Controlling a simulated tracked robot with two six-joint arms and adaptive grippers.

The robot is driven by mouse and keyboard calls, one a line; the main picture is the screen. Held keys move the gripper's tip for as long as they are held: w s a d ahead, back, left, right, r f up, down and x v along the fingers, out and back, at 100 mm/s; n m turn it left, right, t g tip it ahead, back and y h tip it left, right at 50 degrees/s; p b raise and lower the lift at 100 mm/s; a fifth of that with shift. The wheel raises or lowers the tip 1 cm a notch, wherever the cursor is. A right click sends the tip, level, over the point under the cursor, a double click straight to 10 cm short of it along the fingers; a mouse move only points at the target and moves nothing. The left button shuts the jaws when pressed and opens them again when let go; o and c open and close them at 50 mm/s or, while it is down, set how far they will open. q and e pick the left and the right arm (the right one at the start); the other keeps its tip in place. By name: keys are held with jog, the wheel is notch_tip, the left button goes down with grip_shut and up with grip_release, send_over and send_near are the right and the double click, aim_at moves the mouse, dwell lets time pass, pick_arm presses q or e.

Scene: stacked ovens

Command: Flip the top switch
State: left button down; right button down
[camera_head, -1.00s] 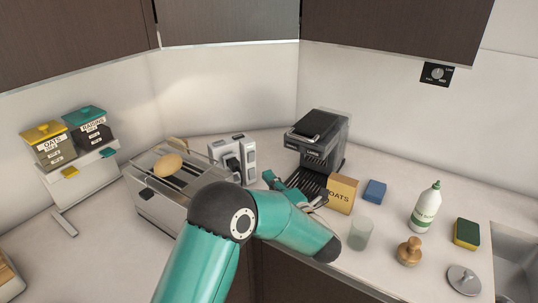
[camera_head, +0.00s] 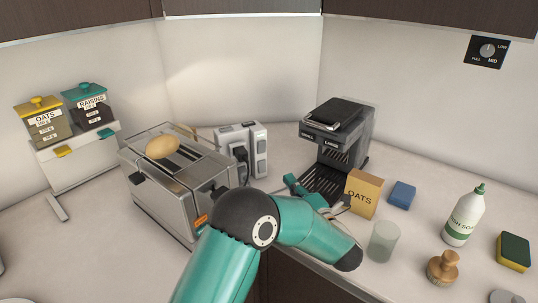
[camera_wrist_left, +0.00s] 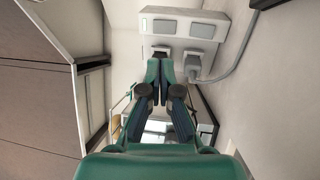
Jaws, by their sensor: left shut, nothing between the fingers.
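A white socket unit (camera_head: 243,131) stands between the toaster and the coffee machine, with a dark plug (camera_head: 240,166) in its front. In the left wrist view, two grey rocker switches show on it side by side, one on the left (camera_wrist_left: 163,28) and one on the right (camera_wrist_left: 202,30). I cannot tell there which is the top one. My left gripper (camera_head: 291,182) is in front of the coffee machine, right of the unit and apart from it. In the wrist view its fingers (camera_wrist_left: 162,66) are together and empty, pointing toward the unit. My right gripper is not in view.
A toaster (camera_head: 160,200) with a potato-like item (camera_head: 162,147) on top stands left of the unit. The coffee machine (camera_head: 352,135), oats box (camera_head: 363,195) and glass (camera_head: 382,242) are close to my left arm. A grey cable (camera_wrist_left: 235,60) runs from the unit.

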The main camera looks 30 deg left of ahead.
aim_at(264, 145)
pick_arm(q)
jog(key=shift+d, duration=0.1)
jog(key=p+x, duration=0.5)
jog(key=x, duration=0.8)
jog(key=shift+w+a, duration=0.2)
jog(key=shift+a, duration=0.15)
jog(key=shift+w+a, duration=0.1)
jog(key=shift+a, duration=0.05)
